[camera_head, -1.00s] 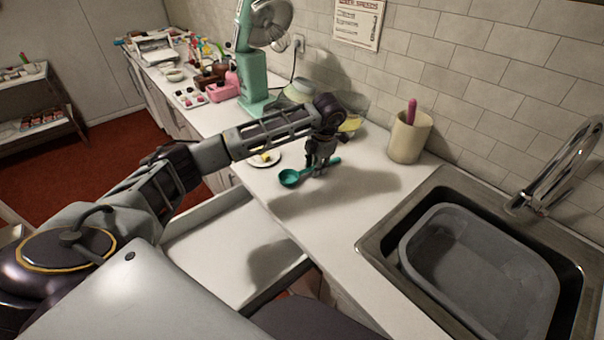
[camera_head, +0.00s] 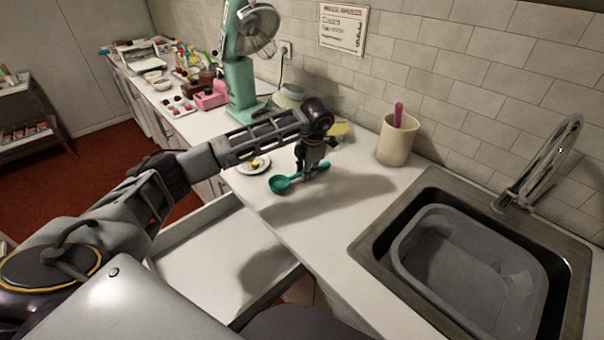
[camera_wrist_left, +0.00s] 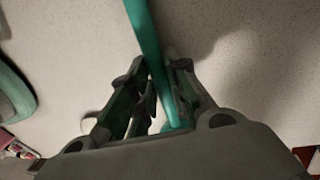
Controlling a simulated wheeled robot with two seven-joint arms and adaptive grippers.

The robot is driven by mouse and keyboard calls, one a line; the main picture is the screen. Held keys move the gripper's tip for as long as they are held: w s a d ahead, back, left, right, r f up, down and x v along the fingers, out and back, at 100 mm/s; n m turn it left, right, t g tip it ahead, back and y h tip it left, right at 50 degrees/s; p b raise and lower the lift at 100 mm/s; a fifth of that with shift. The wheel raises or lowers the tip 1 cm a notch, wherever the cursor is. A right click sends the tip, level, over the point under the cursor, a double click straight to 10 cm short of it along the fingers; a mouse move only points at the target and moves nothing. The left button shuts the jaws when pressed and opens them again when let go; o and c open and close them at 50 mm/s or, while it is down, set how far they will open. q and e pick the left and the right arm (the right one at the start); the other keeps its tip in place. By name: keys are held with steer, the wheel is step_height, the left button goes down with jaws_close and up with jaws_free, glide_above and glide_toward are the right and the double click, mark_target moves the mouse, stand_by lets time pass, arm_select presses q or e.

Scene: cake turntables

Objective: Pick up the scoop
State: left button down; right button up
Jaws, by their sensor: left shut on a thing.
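The teal scoop (camera_head: 281,184) is over the white counter in the head view, its bowl to the left and its handle running right through my left gripper (camera_head: 309,174). My left gripper points down and is shut on the scoop's handle. In the left wrist view the teal handle (camera_wrist_left: 146,45) passes between the two fingers of the gripper (camera_wrist_left: 160,90). Part of the handle is hidden by the fingers. I cannot tell whether the scoop still touches the counter. My right gripper is not in view.
A small plate (camera_head: 253,165) with yellow food lies left of the scoop. A beige crock (camera_head: 397,143) stands right, near the tiled wall. A sink with a grey tub (camera_head: 470,262) is at the right. A mint stand mixer (camera_head: 241,75) stands behind. An open drawer (camera_head: 215,260) is below.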

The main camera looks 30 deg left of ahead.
arm_select(q)
step_height(320, 180, up, 10)
steer(key=shift+b, duration=0.3)
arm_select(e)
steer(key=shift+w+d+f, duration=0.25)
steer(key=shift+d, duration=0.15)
